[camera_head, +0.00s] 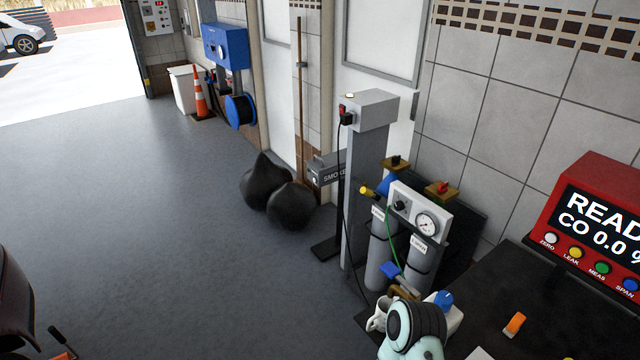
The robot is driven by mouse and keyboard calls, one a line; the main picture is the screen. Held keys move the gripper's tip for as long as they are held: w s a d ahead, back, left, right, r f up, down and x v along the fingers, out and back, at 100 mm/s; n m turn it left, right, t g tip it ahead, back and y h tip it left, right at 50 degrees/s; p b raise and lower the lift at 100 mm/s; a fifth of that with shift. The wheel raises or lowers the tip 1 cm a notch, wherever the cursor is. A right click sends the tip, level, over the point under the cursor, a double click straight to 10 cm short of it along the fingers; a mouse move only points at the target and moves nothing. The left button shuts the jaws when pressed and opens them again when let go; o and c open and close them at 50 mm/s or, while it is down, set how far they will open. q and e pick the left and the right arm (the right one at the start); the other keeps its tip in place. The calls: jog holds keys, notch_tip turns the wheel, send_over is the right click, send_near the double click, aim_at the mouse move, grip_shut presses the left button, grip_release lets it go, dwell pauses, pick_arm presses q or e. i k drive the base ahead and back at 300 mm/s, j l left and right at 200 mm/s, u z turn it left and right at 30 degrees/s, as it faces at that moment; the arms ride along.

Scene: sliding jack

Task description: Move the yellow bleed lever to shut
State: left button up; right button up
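The yellow bleed lever (369,191) sticks out to the left of the white gauge panel (411,209), at its upper left corner. The panel carries a round dial gauge (426,224) and a dark knob, and stands in front of two grey cylinders (385,238). A pale, dark-ringed part of my own arm shows at the bottom of the view, below the cylinders. No gripper fingers can be made out, and nothing is seen touching the lever.
A grey post (364,200) stands left of the panel, with a black cable hanging near it. The dark bench (545,290) holds a red READY display (597,220) and an orange item (515,324). Black bags (291,207) lie by the wall. The floor (170,230) at left is open.

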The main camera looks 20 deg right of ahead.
aim_at(376, 197)
jog(key=i+j, duration=0.1)
jog(key=i, duration=0.4)
jog(key=i+j, duration=0.15)
jog(key=i, duration=0.3)
jog(key=i+j+z, duration=0.1)
jog(key=i, duration=0.4)
